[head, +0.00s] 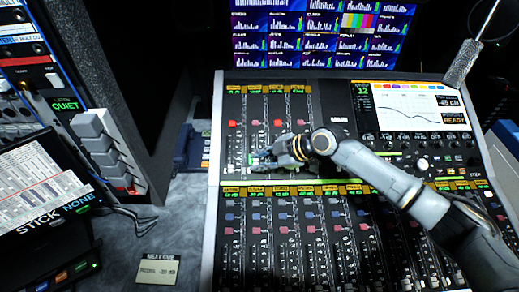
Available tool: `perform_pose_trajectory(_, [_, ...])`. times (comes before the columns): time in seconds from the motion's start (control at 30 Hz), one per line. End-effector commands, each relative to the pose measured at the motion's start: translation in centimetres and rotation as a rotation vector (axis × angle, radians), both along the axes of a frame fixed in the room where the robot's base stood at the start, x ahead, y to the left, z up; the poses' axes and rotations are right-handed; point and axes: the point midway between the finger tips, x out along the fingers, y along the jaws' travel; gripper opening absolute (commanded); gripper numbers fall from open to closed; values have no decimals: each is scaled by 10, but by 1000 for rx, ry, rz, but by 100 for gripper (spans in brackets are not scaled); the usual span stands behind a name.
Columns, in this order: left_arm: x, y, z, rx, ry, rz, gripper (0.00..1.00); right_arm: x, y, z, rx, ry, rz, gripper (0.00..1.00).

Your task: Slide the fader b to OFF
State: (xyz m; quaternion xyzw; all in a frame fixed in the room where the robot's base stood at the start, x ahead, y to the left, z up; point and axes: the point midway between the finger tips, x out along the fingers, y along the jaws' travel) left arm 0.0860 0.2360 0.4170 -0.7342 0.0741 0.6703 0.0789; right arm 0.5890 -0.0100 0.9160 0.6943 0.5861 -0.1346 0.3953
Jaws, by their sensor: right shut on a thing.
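The mixing console (212,200) fills the middle and right. Its upper left bank has a few fader strips under small yellow labels, too small to read for letters. My right gripper (256,158) reaches in from the right across this bank. It is shut on a small fader cap, taken as fader b, in the second strip from the left. The fingers mostly hide the cap, and the OFF mark cannot be made out. The strips to the right lie partly under my gripper and wrist. My left gripper is not in view.
A lower bank of many faders (285,230) lies below my gripper. A gooseneck microphone (463,62) rises at the upper right. A screen (415,105) sits on the console. A panel with large grey keys (95,135) and a paper card (160,268) are at left.

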Motion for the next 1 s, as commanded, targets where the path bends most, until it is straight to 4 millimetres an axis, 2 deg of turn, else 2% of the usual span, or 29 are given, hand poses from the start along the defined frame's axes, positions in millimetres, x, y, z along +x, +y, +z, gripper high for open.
perform_pose_trajectory(0.03, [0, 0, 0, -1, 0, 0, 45, -9, -1, -5, 0, 5, 1, 0])
perform_pose_trajectory(0.13, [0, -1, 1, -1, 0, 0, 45, -19, 0, -8, 0, 2, 1, 0])
perform_pose_trajectory(0.47, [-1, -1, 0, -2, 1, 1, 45, -23, 0, -11, -3, 6, 2, 0])
perform_pose_trajectory(0.5, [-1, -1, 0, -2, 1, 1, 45, -23, 0, -11, -3, 7, 3, 30])
perform_pose_trajectory(0.57, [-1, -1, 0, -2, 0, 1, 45, -23, 0, -11, -3, 7, 4, 42])
perform_pose_trajectory(0.6, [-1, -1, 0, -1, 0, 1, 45, -23, 0, -11, -2, 6, 3, 45])
perform_pose_trajectory(0.87, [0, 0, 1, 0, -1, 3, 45, -22, 0, -9, -1, 2, 0, 45])
perform_pose_trajectory(1.0, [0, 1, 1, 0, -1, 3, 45, -23, -8, -3, -2, 1, -1, 45])
